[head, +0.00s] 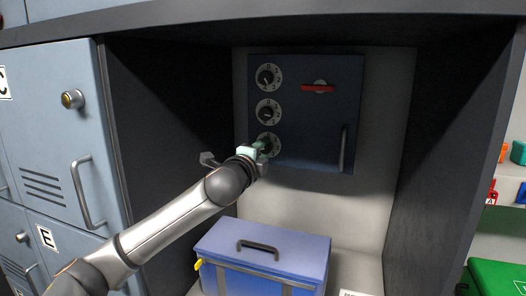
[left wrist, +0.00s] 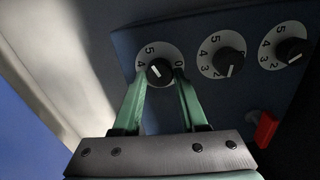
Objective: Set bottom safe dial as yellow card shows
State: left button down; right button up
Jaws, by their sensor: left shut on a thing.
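A dark blue safe (head: 310,115) is at the back of an open bay. Three round dials run down its left side: the top dial (head: 268,77), the middle dial (head: 267,111) and the bottom dial (head: 273,146), partly hidden by my gripper. My left gripper (head: 262,146) is at the bottom dial. In the left wrist view its two green fingers are on either side of the bottom dial's black knob (left wrist: 159,71), shut on it. Digits 5, 4 and 0 show around that dial. I cannot see the yellow card. My right gripper is not in view.
The safe has a red handle (head: 318,88) and a grey vertical bar (head: 343,148). A blue box (head: 262,250) with a dark handle stands below the safe. Blue lockers (head: 50,130) are at the left, and a dark wall (head: 455,150) bounds the bay at the right.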

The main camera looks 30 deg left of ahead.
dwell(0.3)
pick_arm(q)
jog(key=shift+c, duration=2.2)
grip_release()
jog(key=shift+s, duration=0.15)
jog(key=b+v, duration=0.3)
jog(key=v, duration=0.9)
jog(key=shift+s+d, duration=0.1)
